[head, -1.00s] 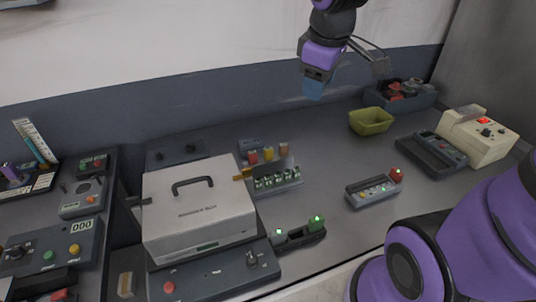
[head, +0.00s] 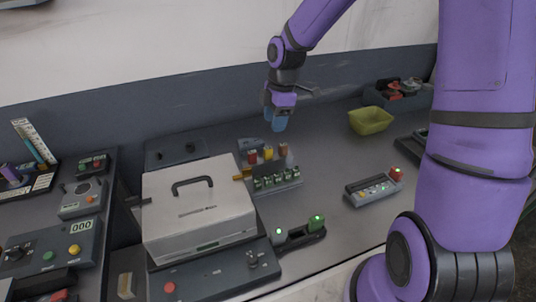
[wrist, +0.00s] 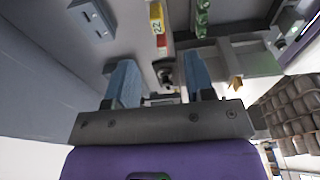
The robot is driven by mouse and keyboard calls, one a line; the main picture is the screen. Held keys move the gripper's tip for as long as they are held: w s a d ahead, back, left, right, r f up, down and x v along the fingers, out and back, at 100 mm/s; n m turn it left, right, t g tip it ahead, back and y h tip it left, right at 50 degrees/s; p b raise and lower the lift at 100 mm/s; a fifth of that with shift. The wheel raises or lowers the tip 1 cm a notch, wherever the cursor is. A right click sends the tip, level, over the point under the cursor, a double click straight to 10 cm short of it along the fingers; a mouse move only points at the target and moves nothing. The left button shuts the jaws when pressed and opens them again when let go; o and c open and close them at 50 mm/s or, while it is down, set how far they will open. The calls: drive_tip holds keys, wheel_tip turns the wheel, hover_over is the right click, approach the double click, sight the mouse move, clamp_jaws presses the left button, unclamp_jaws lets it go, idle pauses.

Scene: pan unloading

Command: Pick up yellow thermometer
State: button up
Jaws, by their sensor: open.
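A small yellow block, which I take for the yellow thermometer (head: 268,153), stands in a row behind a rack of green pieces, between a red block (head: 252,156) and an orange-brown block (head: 283,149). In the wrist view a yellow piece with dark digits (wrist: 157,18) shows at the top, past the fingertips, with a red part below it. My gripper (head: 277,121) is open and empty, above and slightly behind the row. Its blue fingers also show apart in the wrist view (wrist: 160,82), with nothing held between them.
The rack of green pieces (head: 278,183) stands just in front of the row. A grey box with a handle (head: 200,220) is at left. A yellow-green bin (head: 371,121) and a dark crate (head: 412,100) are at the back right. Counter between rack and bin is clear.

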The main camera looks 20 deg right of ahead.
sight(268, 148)
drive_tip(key=f, duration=0.3)
drive_tip(key=a+f, duration=0.1)
drive_tip(key=f, duration=0.6)
drive_tip(key=shift+w+a+f, duration=0.25)
drive_tip(key=shift+a+f, duration=0.05)
drive_tip(key=shift+a, duration=0.1)
clamp_jaws()
